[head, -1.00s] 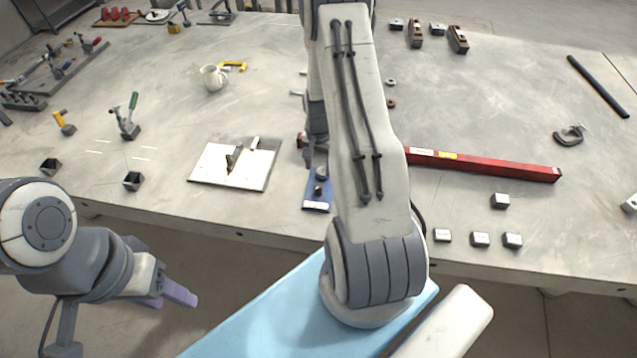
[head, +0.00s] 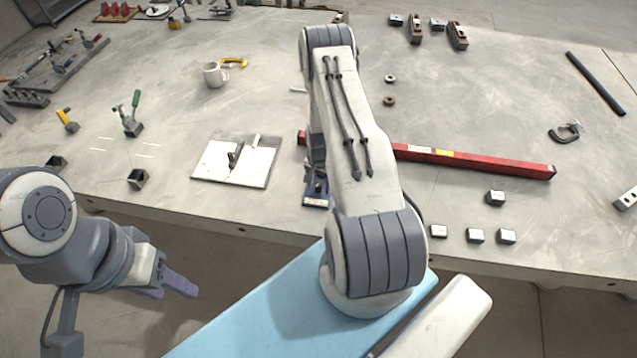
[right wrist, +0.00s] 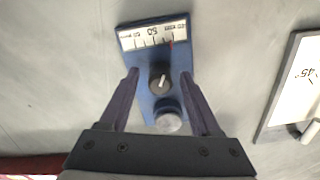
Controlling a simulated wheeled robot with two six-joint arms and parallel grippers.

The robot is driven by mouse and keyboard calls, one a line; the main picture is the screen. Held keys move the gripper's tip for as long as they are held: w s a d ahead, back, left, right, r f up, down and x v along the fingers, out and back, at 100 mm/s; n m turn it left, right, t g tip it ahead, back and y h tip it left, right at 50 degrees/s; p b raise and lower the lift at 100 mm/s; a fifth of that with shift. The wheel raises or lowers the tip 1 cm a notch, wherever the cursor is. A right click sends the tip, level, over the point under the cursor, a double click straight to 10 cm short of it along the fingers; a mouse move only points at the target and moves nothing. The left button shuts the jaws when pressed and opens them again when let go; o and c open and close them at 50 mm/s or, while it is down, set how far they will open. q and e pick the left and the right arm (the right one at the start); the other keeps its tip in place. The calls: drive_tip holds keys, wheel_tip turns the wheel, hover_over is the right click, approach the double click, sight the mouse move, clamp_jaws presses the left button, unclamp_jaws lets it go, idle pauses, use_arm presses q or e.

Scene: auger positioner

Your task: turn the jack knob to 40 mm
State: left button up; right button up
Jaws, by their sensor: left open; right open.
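The jack is a blue block (head: 315,200) near the table's front edge, mostly hidden by my right arm in the head view. The right wrist view shows its blue body (right wrist: 148,62), a white scale (right wrist: 145,37) with a red pointer towards the right end, a dark knob (right wrist: 160,85) with a white mark, and a grey round knob (right wrist: 169,123). The scale's small numbers are hard to read. My right gripper (right wrist: 160,75) is open, its fingertips either side of the dark knob with gaps showing. My left gripper (head: 180,287) is open and empty, short of the table.
A white plate (head: 212,163) with a 45° marking in the wrist view lies left of the jack. A red bar (head: 480,163) lies behind it and to the right. Several small metal blocks (head: 476,236) sit at the front right. A mug (head: 214,75) stands further back.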

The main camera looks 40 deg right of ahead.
clamp_jaws()
drive_tip(key=shift+f+n+b, duration=0.2)
drive_tip(key=shift+n+b, duration=0.7)
drive_tip(key=shift+r+n+b, duration=0.1)
drive_tip(key=shift+n+b, duration=0.55)
drive_tip(key=shift+n, duration=0.35)
drive_tip(key=shift+r+n, duration=0.1)
drive_tip(key=shift+n, duration=0.4)
unclamp_jaws()
